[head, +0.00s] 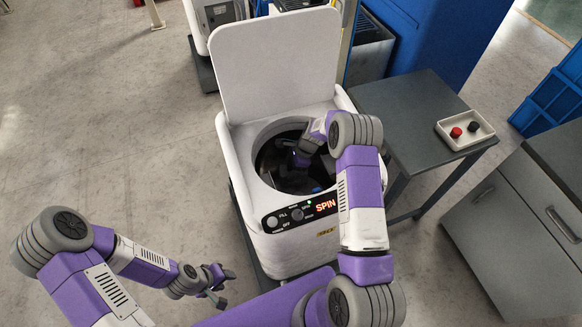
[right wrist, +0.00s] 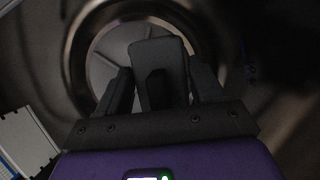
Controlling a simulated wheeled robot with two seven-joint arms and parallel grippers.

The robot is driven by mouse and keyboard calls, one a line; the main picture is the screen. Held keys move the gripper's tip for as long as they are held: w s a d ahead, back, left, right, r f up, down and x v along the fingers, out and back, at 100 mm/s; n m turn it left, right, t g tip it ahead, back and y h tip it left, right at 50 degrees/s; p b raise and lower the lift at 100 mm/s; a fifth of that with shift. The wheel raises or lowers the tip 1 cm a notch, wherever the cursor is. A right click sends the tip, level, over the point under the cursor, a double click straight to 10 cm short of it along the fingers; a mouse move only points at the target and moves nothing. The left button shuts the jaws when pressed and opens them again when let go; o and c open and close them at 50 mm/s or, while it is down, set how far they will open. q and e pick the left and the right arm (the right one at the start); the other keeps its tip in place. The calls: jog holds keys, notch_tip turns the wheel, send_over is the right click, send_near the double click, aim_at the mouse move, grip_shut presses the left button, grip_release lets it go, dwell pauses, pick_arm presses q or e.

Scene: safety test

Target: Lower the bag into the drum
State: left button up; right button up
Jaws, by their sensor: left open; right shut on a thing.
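The white machine (head: 292,262) stands with its lid (head: 275,65) up. Its round drum (head: 262,160) is open at the top and dark inside; the metal drum wall also shows in the right wrist view (right wrist: 78,55). My right arm reaches over the rim, and my right gripper (right wrist: 157,85) is down inside the drum opening. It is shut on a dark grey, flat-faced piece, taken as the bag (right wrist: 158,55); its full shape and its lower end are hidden. My left gripper (head: 222,282) is open and empty, left of the machine's front and outside it.
The red display (head: 326,206) reads SPIN, and a small green light is lit on the panel. A grey table (head: 405,105) at the right bears a white tray (head: 465,130) with a red and a black button. A grey cabinet (head: 510,235) is further right. Floor at the left is clear.

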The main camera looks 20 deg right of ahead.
jog(key=shift+f, duration=0.2)
jog(key=o, duration=1.6)
jog(key=shift+p+v, duration=0.65)
jog(key=shift+v, duration=3.2)
